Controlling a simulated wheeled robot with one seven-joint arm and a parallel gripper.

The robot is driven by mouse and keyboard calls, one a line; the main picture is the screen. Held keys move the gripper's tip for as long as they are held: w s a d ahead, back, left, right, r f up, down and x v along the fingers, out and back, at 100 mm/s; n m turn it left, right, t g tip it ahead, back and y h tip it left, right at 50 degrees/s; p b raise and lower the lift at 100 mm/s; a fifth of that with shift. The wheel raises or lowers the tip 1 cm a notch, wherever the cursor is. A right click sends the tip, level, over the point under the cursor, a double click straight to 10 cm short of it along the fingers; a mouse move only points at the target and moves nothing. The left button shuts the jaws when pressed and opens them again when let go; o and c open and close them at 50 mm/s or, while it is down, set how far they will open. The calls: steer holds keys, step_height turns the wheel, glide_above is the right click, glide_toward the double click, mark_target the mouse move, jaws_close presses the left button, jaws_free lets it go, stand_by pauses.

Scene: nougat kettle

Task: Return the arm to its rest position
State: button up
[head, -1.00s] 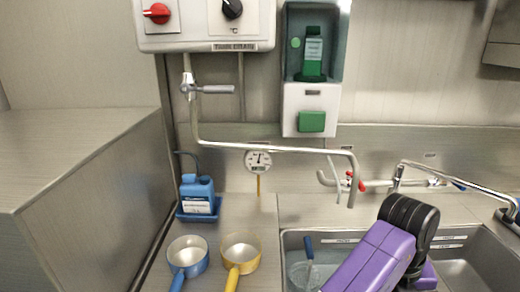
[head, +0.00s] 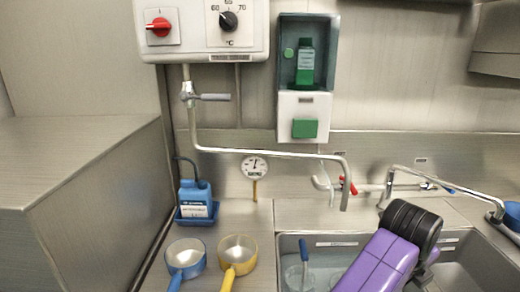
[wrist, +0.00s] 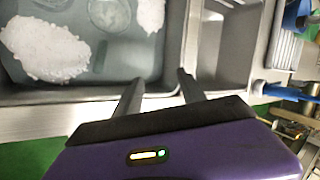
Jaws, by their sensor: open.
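My gripper (wrist: 160,80) shows in the wrist view with its two grey fingers apart and nothing between them. It hangs over the front edge of the sinks, near the divider between two basins. In the head view my purple arm (head: 383,262) with its black joint reaches over the sink at the lower right. The gripper itself does not show in the head view.
The left basin (wrist: 150,95) holds water, white foamy patches (wrist: 45,48) and a clear round vessel (wrist: 109,14). A blue pan (head: 185,257), a yellow pan (head: 238,254) and a blue bottle (head: 196,198) stand left of the sink. A bent pipe (head: 270,151) crosses above.

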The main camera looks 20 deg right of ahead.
steer(key=w+d+r+n+t+h, duration=0.4)
steer(key=d+r+n+h, duration=0.15)
steer(key=d+r, duration=0.2)
step_height(320, 180, up, 10)
steer(key=w+a+n+t+h+b, duration=0.25)
steer(key=n+t, duration=0.45)
steer(key=n, duration=0.4)
steer(key=s+a+f+n+t+y+b, duration=0.1)
steer(key=s+a+f+n+t+y, duration=0.2)
steer(key=a+n, duration=0.45)
steer(key=s+a+f+n+t+y, duration=0.1)
steer(key=a+f+n+t+y, duration=0.1)
steer(key=a+n+t+y, duration=0.45)
steer(key=s+a+f+n+g+y+b, duration=0.2)
steer(key=s+a+f+n+y, duration=0.2)
steer(key=s+a+f+n, duration=0.45)
steer(key=s+a+f+m+g+b, duration=0.1)
steer(key=s+a+f+m+g, duration=0.1)
steer(key=s+f, duration=0.5)
steer(key=s+a+f+m+g+b, duration=0.1)
steer(key=s+f, duration=0.7)
steer(key=s, duration=0.8)
steer(key=a+m+g, duration=0.1)
steer(key=a+g, duration=0.1)
steer(key=shift+s+a+f+b, duration=0.15)
steer(key=shift+a+f+b, duration=0.1)
steer(key=shift+a+b, duration=0.05)
